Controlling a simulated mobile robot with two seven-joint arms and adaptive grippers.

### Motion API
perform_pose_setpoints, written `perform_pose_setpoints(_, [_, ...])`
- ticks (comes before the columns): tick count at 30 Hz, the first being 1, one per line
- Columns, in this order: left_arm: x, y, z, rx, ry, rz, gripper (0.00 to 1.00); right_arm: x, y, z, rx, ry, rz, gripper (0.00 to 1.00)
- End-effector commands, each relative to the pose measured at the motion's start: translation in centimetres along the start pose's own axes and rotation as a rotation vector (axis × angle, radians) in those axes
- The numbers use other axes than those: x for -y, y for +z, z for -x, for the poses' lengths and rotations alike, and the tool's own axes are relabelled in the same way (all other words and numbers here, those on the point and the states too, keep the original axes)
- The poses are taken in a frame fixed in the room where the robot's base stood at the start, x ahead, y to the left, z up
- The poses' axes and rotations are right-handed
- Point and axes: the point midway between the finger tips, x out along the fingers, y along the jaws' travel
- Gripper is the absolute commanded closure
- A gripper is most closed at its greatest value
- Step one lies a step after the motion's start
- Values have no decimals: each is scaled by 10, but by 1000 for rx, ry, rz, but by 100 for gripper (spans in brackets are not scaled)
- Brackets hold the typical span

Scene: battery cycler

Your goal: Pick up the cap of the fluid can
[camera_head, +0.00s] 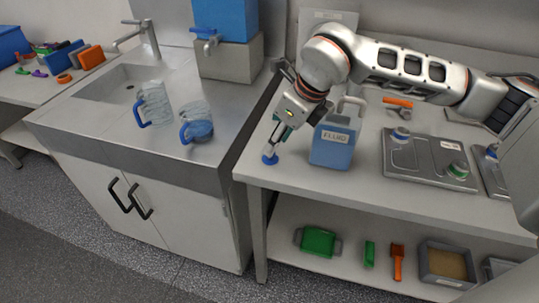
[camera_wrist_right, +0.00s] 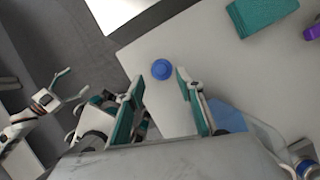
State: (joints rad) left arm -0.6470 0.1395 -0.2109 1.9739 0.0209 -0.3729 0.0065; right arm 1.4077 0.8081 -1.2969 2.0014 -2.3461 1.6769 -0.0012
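The cap (camera_head: 270,158) is small, round and blue. It rests on the workbench near its front left corner, left of the blue fluid can (camera_head: 332,146), which stands upright. My right gripper (camera_head: 277,143) points down just above the cap. In the right wrist view the cap (camera_wrist_right: 161,68) shows just beyond and between the two parted fingertips (camera_wrist_right: 160,76), with nothing held. Part of the can (camera_wrist_right: 228,116) shows behind the right-hand finger. My left gripper (camera_wrist_right: 72,84) shows at the left of the wrist view with its fingers apart and empty; it is outside the head view.
A grey battery tray (camera_head: 428,160) lies right of the can, with an orange tool (camera_head: 397,102) behind it. Left of the bench, a sink counter (camera_head: 95,111) holds two blue-handled jugs (camera_head: 196,125). The lower shelf (camera_head: 288,228) carries a green case (camera_head: 317,242).

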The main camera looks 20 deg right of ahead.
Motion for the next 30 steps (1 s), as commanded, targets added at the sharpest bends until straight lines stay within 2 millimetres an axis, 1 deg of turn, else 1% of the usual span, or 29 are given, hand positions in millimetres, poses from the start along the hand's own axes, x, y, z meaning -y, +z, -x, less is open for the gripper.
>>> perform_pose_setpoints(5, [0, -1, 0, 0, 0, 0, 26, 1, 1, -18, -2, 2, 0, 63])
perform_pose_setpoints(9, [0, 0, 0, 0, 0, 0, 26, 2, 2, -40, -1, 2, 0, 63])
perform_pose_setpoints(11, [0, 0, 0, 0, 0, 0, 26, 2, 2, -46, -1, 2, 0, 63])
perform_pose_setpoints(13, [0, 0, 0, 0, -1, 0, 26, 2, 2, -50, 1, 2, 0, 63])
perform_pose_setpoints(18, [1, 0, -1, -1, -1, -1, 26, 2, 3, -50, 2, 1, 1, 63])
perform_pose_setpoints(19, [1, 0, -1, -1, -1, -1, 26, 2, 3, -50, 2, 1, 1, 66])
perform_pose_setpoints(22, [1, -1, -1, -1, -2, -1, 26, 2, 3, -49, 2, 1, 1, 92])
perform_pose_setpoints(23, [1, -1, -1, -1, -2, -1, 26, 2, 2, -49, 2, 1, 1, 95])
perform_pose_setpoints(30, [1, -1, -1, -2, -2, -1, 26, 2, 2, -49, 2, 1, 1, 95])
